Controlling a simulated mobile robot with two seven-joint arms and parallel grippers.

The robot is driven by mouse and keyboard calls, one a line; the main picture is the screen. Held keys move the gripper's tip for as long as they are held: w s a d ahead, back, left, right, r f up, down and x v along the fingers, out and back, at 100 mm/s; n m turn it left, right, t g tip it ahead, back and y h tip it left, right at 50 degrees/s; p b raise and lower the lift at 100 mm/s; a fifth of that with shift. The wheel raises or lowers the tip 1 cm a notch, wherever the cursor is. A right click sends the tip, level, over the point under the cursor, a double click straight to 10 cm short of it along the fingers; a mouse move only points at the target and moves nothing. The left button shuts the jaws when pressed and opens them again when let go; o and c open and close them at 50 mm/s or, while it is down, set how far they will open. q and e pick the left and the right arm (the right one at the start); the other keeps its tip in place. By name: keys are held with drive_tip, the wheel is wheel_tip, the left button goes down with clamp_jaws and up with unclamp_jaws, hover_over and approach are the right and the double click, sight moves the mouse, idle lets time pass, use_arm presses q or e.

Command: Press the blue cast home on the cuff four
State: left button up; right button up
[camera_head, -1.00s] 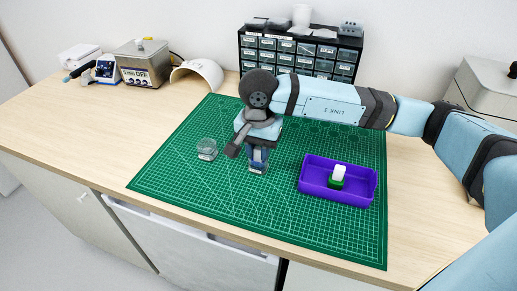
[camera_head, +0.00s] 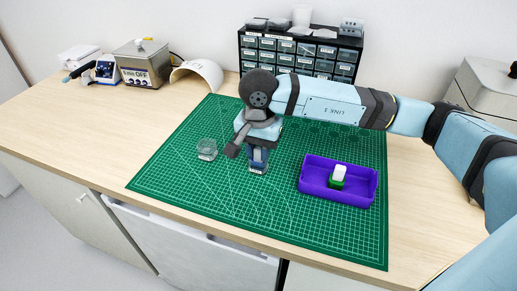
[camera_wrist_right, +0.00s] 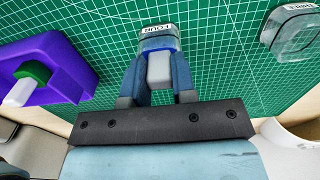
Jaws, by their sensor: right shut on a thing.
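My right gripper (camera_head: 257,150) reaches down over cuff four (camera_head: 257,169) near the middle of the green mat. In the right wrist view, its two blue fingers (camera_wrist_right: 158,85) are shut on the pale stem of the blue cast (camera_wrist_right: 159,68). A blue rim of the cast shows at the stem's far end, at cuff four, whose label (camera_wrist_right: 158,29) reads FOUR upside down. The cast appears upright in or on the cuff. The fingers hide much of it, so I cannot tell how deep it sits. My left gripper is not in view.
Another clear cuff (camera_head: 207,148) stands to the left on the mat (camera_head: 200,190); it also shows in the right wrist view (camera_wrist_right: 290,32). A purple tray (camera_head: 312,187) to the right holds a green piece with a white stem (camera_head: 338,176). A drawer cabinet stands behind.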

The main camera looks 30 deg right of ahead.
drive_tip(key=shift+s+f, duration=0.1)
drive_tip(key=shift+f, duration=0.15)
drive_tip(key=o, duration=1)
wheel_tip(320, 180, up, 14)
drive_tip(key=shift+r+p, duration=0.15)
drive_tip(key=shift+p, duration=0.2)
drive_tip(key=shift+a, duration=0.1)
